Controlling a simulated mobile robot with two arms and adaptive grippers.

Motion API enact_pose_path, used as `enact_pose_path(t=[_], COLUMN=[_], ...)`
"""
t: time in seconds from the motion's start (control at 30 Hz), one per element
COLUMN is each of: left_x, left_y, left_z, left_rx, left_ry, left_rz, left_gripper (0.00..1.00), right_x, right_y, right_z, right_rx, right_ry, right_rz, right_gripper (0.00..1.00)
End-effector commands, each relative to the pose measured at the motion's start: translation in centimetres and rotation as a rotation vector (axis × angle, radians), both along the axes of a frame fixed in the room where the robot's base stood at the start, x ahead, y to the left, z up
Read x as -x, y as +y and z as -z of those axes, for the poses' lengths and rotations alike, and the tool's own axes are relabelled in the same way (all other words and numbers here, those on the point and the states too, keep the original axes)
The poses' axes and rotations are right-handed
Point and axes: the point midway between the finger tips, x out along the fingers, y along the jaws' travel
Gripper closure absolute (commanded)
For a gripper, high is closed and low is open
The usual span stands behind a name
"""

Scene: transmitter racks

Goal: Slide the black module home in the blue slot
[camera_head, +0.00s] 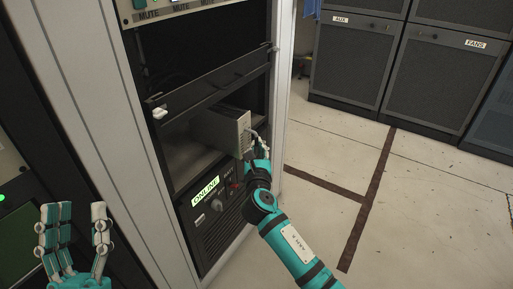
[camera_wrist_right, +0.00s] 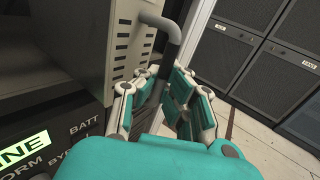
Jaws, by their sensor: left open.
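The module (camera_head: 222,130) has a dark grey side and a lighter, vented front with a bent grey handle. It sits partly inside a rack bay, its front standing out from the rack. In the right wrist view its slotted front (camera_wrist_right: 121,50) and handle (camera_wrist_right: 172,38) are close. My right gripper (camera_head: 261,147) is at the handle; in the right wrist view its fingers (camera_wrist_right: 160,88) are closed around the handle's lower part. My left gripper (camera_head: 75,225) is open and empty, fingers up, at the lower left. No blue marking shows on the bay; its inside is mostly hidden.
A black unit with a green ONLINE label (camera_head: 205,190) is directly below the module. A dark bar (camera_head: 215,87) crosses the rack above it. A pale rack post (camera_head: 283,70) stands to the right. The floor (camera_head: 420,210) is clear; cabinets (camera_head: 355,65) stand behind.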

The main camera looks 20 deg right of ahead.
Motion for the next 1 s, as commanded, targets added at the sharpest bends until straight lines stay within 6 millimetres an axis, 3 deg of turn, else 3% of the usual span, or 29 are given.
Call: enact_pose_path(t=[1.0], left_x=[-1.4], left_y=[-0.2], left_z=[1.6], left_rx=[-0.036], left_ry=[0.122], left_rz=[-0.005], left_gripper=[0.55], right_x=[-0.1], right_y=[0.0], right_z=[-0.9], right_rx=[-0.003], right_ry=[-0.011], right_rz=[-0.002], right_gripper=[1.00])
